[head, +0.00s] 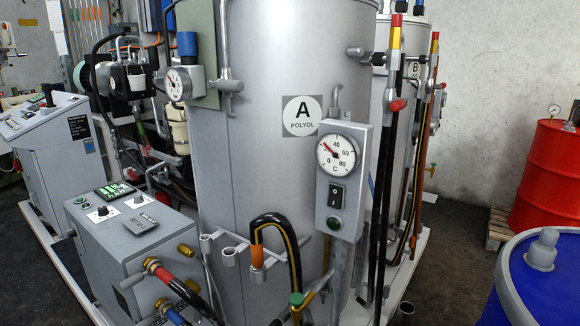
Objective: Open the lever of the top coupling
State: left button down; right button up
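Neither of my grippers is in view. I cannot tell which fitting is the top coupling. A red and yellow fitting (395,32) sits high on a pipe right of the large grey tank marked A POLYOL (255,165); a red handle (397,105) is below it. A black hose with a yellow stripe (274,219) loops at the tank's front, its orange end (257,256) pointing down at a grey bracket. A grey fitting (541,250) stands upright on the blue drum (545,290) at lower right. No lever position can be made out clearly.
A grey control box (130,235) with hoses at its front stands at lower left. A gauge and switch panel (343,180) juts from the tank. A red drum (550,180) stands on a pallet at right. Dark floor (460,225) is clear between tank and drums.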

aim_at(127, 284)
jog(key=i+j, duration=0.15)
jog(key=j, duration=0.25)
jog(key=i+j, duration=0.15)
jog(key=j, duration=0.2)
jog(key=i+j+u, duration=0.1)
jog(key=j, duration=0.3)
jog(key=i+j, duration=0.25)
jog(key=j+u, duration=0.05)
jog(key=j, duration=0.05)
